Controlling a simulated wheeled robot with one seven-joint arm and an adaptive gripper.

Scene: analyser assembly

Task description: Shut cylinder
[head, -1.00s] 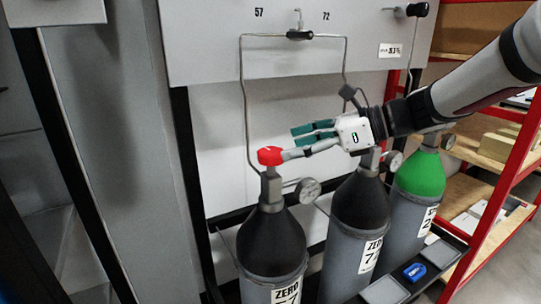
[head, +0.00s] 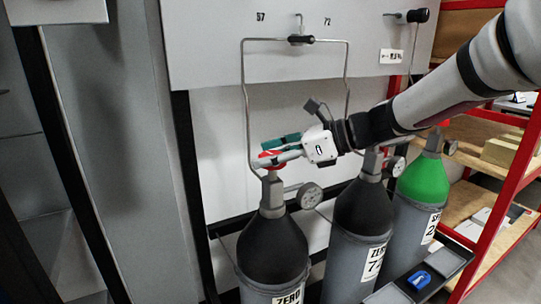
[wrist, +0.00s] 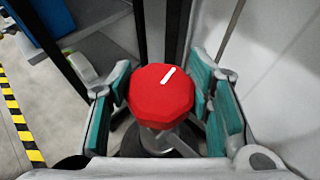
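The cylinder (head: 272,240) at the front left is dark with a black shoulder and a "ZERO" label, and stands upright. Its red valve knob (wrist: 162,95) has a white line mark and sits between my gripper's fingers in the wrist view. In the head view the knob (head: 268,160) is mostly covered by the fingers. My gripper (head: 282,150) is open around the knob, with a teal-padded finger on each side. In the wrist view the pads stand a little apart from the knob. A round gauge (head: 310,195) sits on the right of the valve.
A second black-topped cylinder (head: 361,215) and a green-topped cylinder (head: 422,180) stand to the right. A bent pipe (head: 246,110) runs behind the valve from the wall panel (head: 230,50). A red-framed shelf (head: 515,160) is at the right.

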